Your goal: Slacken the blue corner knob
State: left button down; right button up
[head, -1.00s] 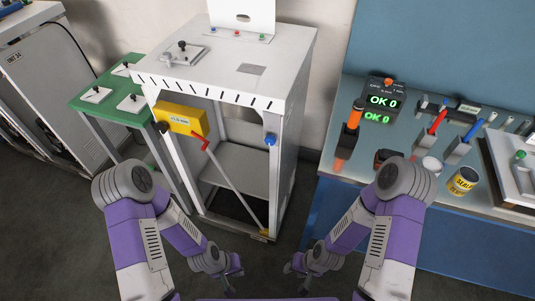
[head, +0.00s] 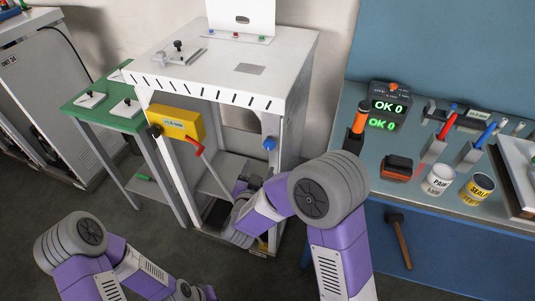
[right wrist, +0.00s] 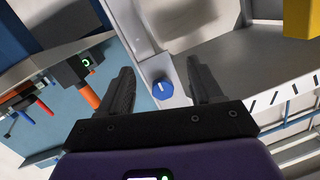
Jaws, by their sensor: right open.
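The blue corner knob (head: 269,143) sits at the upper right of the white frame's front, on the corner post. In the right wrist view the knob (right wrist: 162,89) shows a pale line on its face and appears between my two dark fingers. My right gripper (head: 249,184) is in front of the frame, below the knob in the head view. It is open and empty, with the fingers (right wrist: 160,75) spread either side of the knob in the picture; no contact shows. My left wrist is at the bottom edge of the head view; its fingers are out of view.
A yellow box (head: 176,122) and a red-handled lever (head: 197,147) are on the frame's front, left of the knob. A blue bench (head: 375,155) with tools and cans stands right. A hammer (head: 399,240) hangs on its front. A green table (head: 102,113) stands left.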

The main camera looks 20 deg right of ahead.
aim_at(269, 145)
notch_tip(269, 145, up, 5)
jog(key=s+m+h, duration=0.2)
jog(key=h, duration=0.1)
jog(key=b+x, duration=0.1)
jog(key=x, duration=0.6)
jog(key=shift+w+d, duration=0.2)
jog(key=shift+w, duration=0.15)
jog(key=shift+r, duration=0.1)
jog(key=c, duration=1.1)
